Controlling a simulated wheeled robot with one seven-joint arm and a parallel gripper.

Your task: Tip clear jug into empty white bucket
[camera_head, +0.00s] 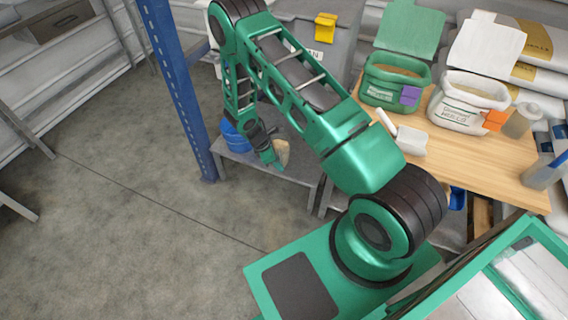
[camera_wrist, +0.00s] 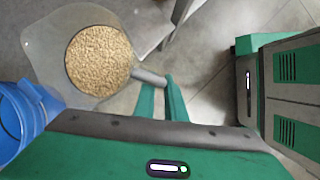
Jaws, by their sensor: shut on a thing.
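My gripper (camera_wrist: 160,86) is shut on the handle (camera_wrist: 149,76) of the clear jug (camera_wrist: 45,38). The jug holds tan grains (camera_wrist: 98,60), seen through its open mouth in the wrist view. In the head view the jug (camera_head: 283,153) is small and partly hidden beside my gripper (camera_head: 268,158), above a low grey shelf. A blue bucket (camera_wrist: 28,115) is close to the jug at the left of the wrist view; it also shows behind my arm in the head view (camera_head: 233,137). I see no white bucket in either view.
A blue post (camera_head: 178,85) stands left of my arm. The low grey shelf (camera_head: 285,181) lies under the gripper. The floor at left is clear.

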